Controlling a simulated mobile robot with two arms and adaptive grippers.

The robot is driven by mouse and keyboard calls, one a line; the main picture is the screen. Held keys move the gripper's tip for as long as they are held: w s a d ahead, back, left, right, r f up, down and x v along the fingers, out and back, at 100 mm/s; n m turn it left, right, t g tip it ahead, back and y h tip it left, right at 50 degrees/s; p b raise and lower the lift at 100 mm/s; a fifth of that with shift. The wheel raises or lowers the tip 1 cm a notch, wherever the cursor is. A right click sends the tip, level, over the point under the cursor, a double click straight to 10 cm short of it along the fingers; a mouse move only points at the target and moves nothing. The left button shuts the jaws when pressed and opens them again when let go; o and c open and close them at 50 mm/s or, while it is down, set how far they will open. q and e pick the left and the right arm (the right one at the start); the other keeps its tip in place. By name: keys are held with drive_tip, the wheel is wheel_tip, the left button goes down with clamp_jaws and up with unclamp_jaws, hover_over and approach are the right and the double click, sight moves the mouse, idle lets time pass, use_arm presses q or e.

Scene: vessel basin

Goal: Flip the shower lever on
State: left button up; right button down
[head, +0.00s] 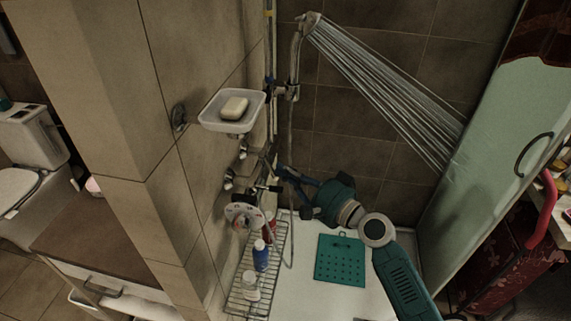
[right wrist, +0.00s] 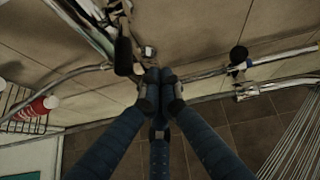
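The shower head (head: 309,20) is mounted high on the tiled corner, and streaks of water spray from it to the lower right. A dark lever-like handle (head: 262,188) sits at the wall fittings below the soap dish; I take it for the shower lever. In the right wrist view a black handle (right wrist: 123,55) hangs just left of my fingertips, seemingly apart from them. My right gripper (head: 283,174) reaches in from the lower right, close to these fittings. In the right wrist view its blue fingers (right wrist: 160,82) converge, tips together, with nothing visible between them. My left gripper is out of view.
A soap dish (head: 213,124) with soap (head: 234,107) juts from the wall. Below, a wire rack (head: 238,298) holds bottles (head: 261,255). A green perforated mat (head: 340,262) lies on the white shower floor. A pale green panel (head: 495,150) stands at right.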

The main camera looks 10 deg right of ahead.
drive_tip(key=shift+w+d+f, duration=0.1)
drive_tip(key=shift+d+f, duration=0.05)
drive_tip(key=shift+f, duration=0.15)
